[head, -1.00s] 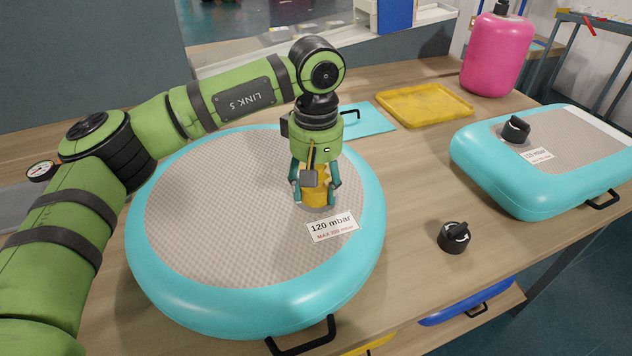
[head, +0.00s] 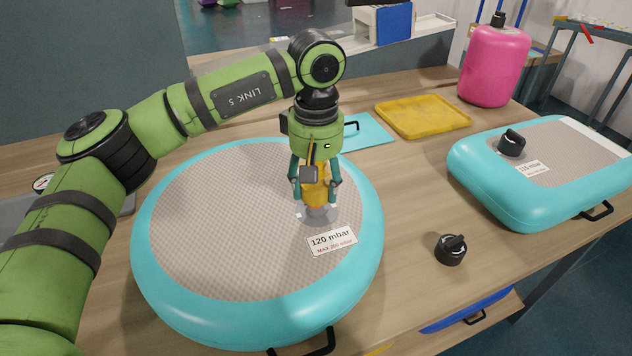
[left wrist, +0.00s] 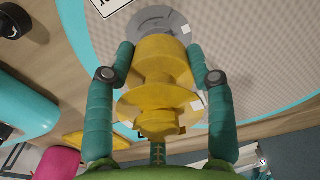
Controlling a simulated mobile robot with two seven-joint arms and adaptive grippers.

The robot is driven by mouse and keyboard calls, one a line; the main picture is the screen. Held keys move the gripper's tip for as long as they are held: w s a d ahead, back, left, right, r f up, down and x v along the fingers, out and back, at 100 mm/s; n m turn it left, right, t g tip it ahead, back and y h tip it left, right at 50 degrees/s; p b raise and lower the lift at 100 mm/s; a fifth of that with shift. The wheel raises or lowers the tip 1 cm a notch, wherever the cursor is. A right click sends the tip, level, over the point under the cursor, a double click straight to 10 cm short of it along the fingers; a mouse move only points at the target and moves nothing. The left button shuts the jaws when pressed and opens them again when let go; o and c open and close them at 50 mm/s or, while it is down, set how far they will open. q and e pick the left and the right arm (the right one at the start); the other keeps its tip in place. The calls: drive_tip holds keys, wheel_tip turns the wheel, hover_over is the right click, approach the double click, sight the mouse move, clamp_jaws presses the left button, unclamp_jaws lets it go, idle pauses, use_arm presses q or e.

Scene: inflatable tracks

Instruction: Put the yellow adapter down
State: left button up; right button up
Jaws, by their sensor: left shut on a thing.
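The yellow adapter (head: 316,194) is upright between the fingers of my left gripper (head: 315,183), which is shut on it. It stands over the grey valve (head: 325,214) of the round turquoise inflatable (head: 147,262). In the left wrist view the adapter (left wrist: 158,85) shows as stacked yellow discs, with a finger on each side. The grey valve ring (left wrist: 160,22) lies just beyond its far end. I cannot tell whether the adapter touches the valve. My right gripper is not in view.
A black cap (head: 451,249) lies on the wooden table (head: 407,200). A yellow tray (head: 424,111) and a turquoise sheet (head: 368,133) lie behind. A second inflatable (head: 478,185) with a black cap (head: 511,142) is at right, near a pink canister (head: 494,68).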

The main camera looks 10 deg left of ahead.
use_arm(q)
drive_tip(key=shift+r, duration=0.5)
idle(0.4)
